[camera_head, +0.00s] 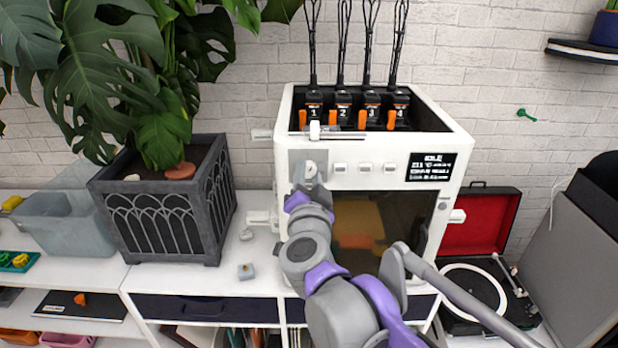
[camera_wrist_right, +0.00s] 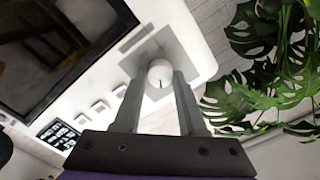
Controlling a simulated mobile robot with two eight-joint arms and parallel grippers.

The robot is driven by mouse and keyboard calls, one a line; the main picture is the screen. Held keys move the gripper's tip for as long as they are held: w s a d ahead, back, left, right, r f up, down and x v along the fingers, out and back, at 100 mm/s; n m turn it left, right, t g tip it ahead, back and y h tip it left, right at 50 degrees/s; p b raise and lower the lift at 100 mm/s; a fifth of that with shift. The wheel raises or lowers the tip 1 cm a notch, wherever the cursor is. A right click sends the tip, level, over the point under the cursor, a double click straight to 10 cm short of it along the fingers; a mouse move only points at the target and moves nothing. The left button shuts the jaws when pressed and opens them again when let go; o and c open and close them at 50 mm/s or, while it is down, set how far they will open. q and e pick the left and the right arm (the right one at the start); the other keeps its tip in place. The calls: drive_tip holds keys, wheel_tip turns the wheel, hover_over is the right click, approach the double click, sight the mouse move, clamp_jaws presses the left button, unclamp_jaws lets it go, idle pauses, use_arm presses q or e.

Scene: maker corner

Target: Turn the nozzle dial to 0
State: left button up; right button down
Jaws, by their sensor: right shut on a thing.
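A white 3D printer (camera_head: 455,150) stands on the white cabinet. The nozzle dial (camera_head: 311,171) is a small round white knob on a grey plate at the left of its front panel. My right gripper (camera_head: 305,186) reaches up to it from below. In the right wrist view the dial (camera_wrist_right: 160,72) shows a short dark mark at its lower edge, and the two grey fingers of my right gripper (camera_wrist_right: 159,85) are shut on its sides. The numbers around the dial cannot be read. My left gripper is not in view.
Square white buttons (camera_head: 365,168) and a dark status screen (camera_head: 431,167) sit right of the dial. A dark planter (camera_head: 160,215) with a large plant stands left of the printer. A red-lidded record player (camera_head: 480,225) is at the right.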

drive_tip(key=n, duration=0.6)
drive_tip(key=shift+b, duration=0.3)
idle(0.4)
drive_tip(key=shift+c, duration=2.3)
unclamp_jaws()
drive_tip(key=s, duration=1)
drive_tip(key=shift+s, duration=0.4)
drive_tip(key=shift+n, duration=0.3)
